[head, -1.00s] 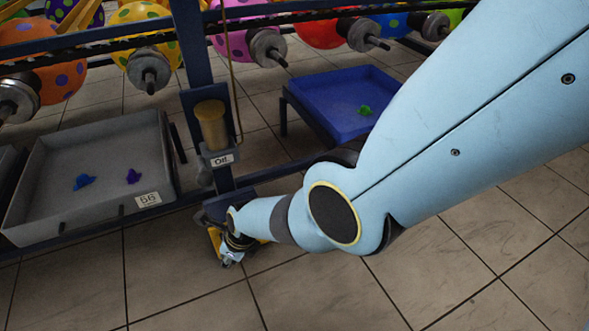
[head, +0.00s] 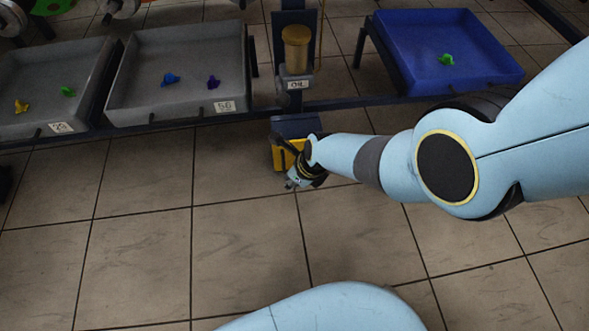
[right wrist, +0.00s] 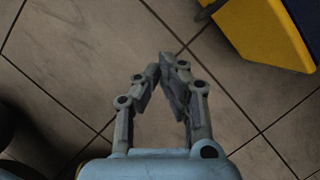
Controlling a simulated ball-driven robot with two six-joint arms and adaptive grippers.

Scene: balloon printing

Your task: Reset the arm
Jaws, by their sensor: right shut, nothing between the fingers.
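My right arm comes in from the right in the head view, light blue with a dark, yellow-ringed joint. My right gripper (head: 292,183) hangs over the tiled floor, just in front of a yellow and dark blue box at the foot of the oil post. In the right wrist view the right gripper (right wrist: 170,70) has its fingertips together, with nothing between them and bare floor beyond. My left gripper is not in view. A light blue part of my own body shows at the bottom of the head view.
Two grey trays (head: 128,118) with small coloured balloon pieces stand at the left. A blue tray (head: 405,60) with a green piece (head: 446,60) stands at the upper right. The oil cup (head: 296,50) is between them. The yellow box (right wrist: 262,32) is near the gripper. Open floor lies in front.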

